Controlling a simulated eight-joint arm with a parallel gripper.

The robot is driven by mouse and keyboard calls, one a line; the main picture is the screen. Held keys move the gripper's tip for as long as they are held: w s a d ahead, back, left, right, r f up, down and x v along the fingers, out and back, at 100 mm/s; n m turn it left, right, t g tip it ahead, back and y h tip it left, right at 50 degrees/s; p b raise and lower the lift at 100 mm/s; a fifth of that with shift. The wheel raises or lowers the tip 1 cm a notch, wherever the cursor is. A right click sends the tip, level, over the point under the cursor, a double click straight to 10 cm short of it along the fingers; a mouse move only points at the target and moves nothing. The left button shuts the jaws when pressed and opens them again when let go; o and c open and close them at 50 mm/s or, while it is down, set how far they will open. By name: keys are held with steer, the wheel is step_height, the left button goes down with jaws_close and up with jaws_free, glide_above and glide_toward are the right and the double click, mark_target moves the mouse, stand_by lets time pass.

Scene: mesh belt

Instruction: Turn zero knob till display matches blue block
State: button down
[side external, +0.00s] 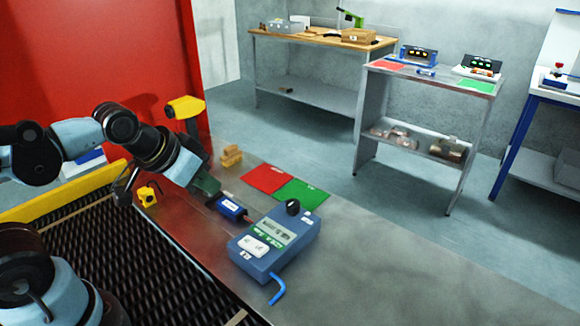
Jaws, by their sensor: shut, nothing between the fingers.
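The blue-grey meter (303,240) lies on the metal bench. Its display (276,232) is lit pale, but the digits are too small to read. A black knob (293,207) stands at its far end; I cannot read a zero mark on it. A blue block (231,207) with a white label shows left of the meter, with a reddish piece between them. My gripper (207,186) is a dark shape at the end of the light-blue wrist, close to the blue block in the picture. It is shut and empty, apart from the knob. Its fingertips are hard to make out.
Red (264,179) and green (301,194) mats lie behind the meter. A blue hooked rod (278,288) is at its front. Tan blocks (231,156) and a small yellow object (148,195) are near the arm. The mesh belt (150,285) runs front left; the bench's right is clear.

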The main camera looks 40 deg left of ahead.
steer(key=c, duration=1.8)
jaws_free()
steer(key=shift+o, duration=1.2)
steer(key=shift+w, duration=0.1)
steer(key=shift+o, duration=1.3)
steer(key=shift+w+d+r, duration=0.15)
steer(key=shift+w+r, duration=0.1)
steer(key=shift+r, duration=0.1)
steer(key=o, duration=0.5)
steer(key=w+d+r+n+g, duration=0.1)
steer(key=w, duration=0.1)
steer(key=w+d+r+n+g, duration=0.1)
steer(key=w, duration=0.1)
steer(key=w+d+r+n+g, duration=0.1)
steer(key=w+r+n, duration=0.1)
steer(key=shift+w, duration=0.1)
steer(key=n+g, duration=0.4)
steer(key=n, duration=0.1)
glide_above(293, 202)
steer(key=shift+f, duration=0.75)
step_height(293, 202, down, 12)
steer(key=shift+r, duration=0.25)
steer(key=c, duration=1)
